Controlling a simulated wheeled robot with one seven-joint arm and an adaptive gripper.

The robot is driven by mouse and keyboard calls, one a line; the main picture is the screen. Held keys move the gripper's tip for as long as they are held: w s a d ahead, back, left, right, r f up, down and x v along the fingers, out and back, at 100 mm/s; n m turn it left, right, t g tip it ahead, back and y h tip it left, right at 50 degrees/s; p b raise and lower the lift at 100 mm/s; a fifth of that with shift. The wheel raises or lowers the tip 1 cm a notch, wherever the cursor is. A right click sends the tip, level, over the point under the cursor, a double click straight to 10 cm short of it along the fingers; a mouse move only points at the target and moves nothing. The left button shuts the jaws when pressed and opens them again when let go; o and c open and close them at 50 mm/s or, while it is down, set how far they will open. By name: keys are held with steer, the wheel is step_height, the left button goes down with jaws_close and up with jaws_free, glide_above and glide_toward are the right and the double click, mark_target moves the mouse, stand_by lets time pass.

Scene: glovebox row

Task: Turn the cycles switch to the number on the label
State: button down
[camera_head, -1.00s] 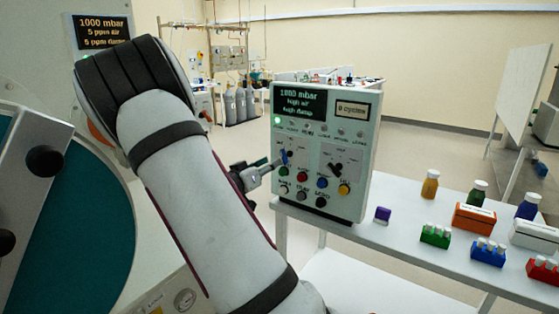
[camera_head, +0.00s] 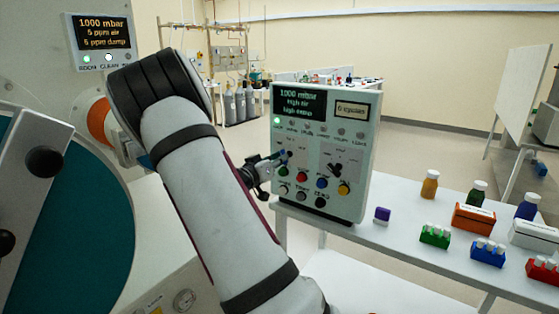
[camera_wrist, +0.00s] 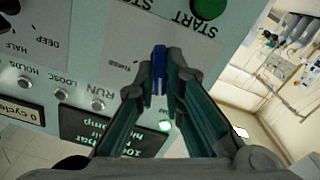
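The grey control box (camera_head: 366,150) stands on the white table. It has two dials on its front. The left dial's blue switch knob (camera_wrist: 159,76) sits between my fingertips in the wrist view. My gripper (camera_wrist: 162,66) appears closed on it, one finger on each side. In the head view my gripper (camera_head: 278,160) reaches the box front from the left and partly hides the left dial. The right dial has a black knob (camera_head: 336,169).
Coloured buttons (camera_head: 322,183) sit just below the dials, and a dark display (camera_head: 299,103) is above. A purple block (camera_head: 382,215), bottles (camera_head: 430,185) and vial racks (camera_head: 435,236) stand on the table to the right. A large glovebox (camera_head: 70,220) is at the left.

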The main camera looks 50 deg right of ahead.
steer(key=shift+m+b, duration=0.3)
steer(key=c, duration=1.7)
jaws_free()
steer(key=shift+a, duration=0.15)
steer(key=shift+s+a, duration=0.15)
steer(key=shift+a, duration=1.8)
steer(key=shift+s+a, duration=0.15)
steer(key=shift+a, duration=1.85)
steer(key=shift+s+a, duration=0.15)
steer(key=shift+a, duration=1.8)
steer(key=shift+s, duration=0.1)
